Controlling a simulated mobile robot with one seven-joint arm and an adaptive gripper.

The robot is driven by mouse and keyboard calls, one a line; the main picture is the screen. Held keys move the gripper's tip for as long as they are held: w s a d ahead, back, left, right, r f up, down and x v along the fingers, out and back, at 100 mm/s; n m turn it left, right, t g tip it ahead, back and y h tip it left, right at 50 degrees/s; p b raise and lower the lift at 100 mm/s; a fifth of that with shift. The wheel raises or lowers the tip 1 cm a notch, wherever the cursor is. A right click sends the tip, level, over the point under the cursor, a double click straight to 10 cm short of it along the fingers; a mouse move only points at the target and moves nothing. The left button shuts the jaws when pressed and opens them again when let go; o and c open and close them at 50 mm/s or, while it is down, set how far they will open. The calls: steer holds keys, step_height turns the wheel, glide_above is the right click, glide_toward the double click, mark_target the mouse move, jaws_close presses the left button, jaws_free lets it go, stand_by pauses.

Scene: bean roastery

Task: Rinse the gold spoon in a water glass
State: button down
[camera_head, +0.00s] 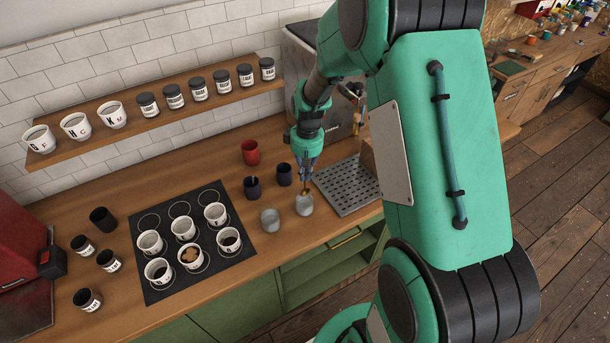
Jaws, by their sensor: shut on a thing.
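My gripper (306,179) points down over the counter and is shut on the gold spoon (307,191). Only a small part of the spoon shows below the fingers. The spoon is at the mouth of the right-hand pale glass (304,206); I cannot tell how deep its tip sits or whether it touches the water. A second pale glass (270,220) stands upright to the left and a little nearer. Water inside the glasses is too small to make out.
Two dark cups (252,188) (284,175) and a red mug (250,152) stand close behind the glasses. A metal drip grate (346,188) lies to the right. A black mat (205,270) with several white cups is left. The counter's front edge is close to the glasses.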

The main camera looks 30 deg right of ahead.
steer(key=shift+r+p, duration=0.35)
steer(key=shift+r, duration=0.45)
stand_by(0.5)
